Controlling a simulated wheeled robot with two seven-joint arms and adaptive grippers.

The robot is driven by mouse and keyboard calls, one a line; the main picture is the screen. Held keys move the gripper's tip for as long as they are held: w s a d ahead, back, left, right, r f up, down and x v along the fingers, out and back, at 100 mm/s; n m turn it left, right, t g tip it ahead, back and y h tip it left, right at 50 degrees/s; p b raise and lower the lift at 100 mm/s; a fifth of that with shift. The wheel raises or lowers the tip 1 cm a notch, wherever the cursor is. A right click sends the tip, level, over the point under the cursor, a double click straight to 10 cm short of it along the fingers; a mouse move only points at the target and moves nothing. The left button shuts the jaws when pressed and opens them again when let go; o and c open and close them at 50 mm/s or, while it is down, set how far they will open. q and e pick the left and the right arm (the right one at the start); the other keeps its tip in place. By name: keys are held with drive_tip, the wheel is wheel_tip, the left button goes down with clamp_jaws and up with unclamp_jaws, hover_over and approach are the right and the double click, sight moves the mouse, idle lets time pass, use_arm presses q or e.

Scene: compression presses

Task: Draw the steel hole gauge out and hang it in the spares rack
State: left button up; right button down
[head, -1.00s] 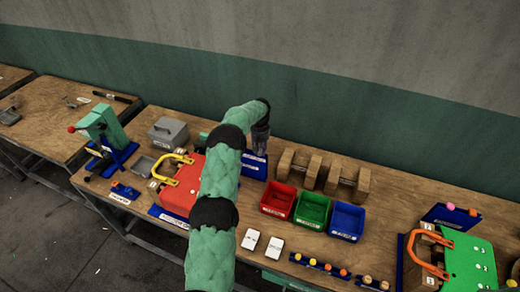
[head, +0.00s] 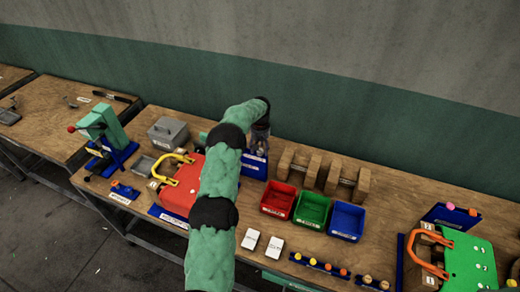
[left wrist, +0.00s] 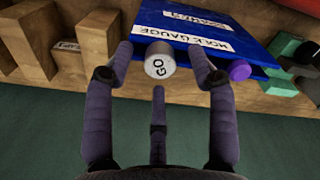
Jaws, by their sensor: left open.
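The steel hole gauge (left wrist: 158,60) shows its round end face marked GO in the left wrist view. It sits at the edge of a blue holder (left wrist: 215,42) labelled HOLE GAUGE. My left gripper (left wrist: 160,66) is open, with two fingers on either side of the gauge's end and a third finger below it in the picture. I cannot tell whether they touch it. In the head view the left gripper (head: 261,132) is at the blue holder (head: 253,165), partly hidden by my arm. I cannot tell which holder is the spares rack. My right gripper is out of view.
A purple-ended piece (left wrist: 239,70) sits beside the gauge. Wooden blocks (head: 318,170) stand right of the holder. Red (head: 279,211), green (head: 310,222) and blue (head: 345,233) bins lie in front. Another blue rack (head: 452,219) stands far right.

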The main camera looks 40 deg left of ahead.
use_arm(q)
wheel_tip(320, 180, up, 11)
drive_tip(key=shift+r, duration=0.2)
drive_tip(key=shift+s+f, duration=0.1)
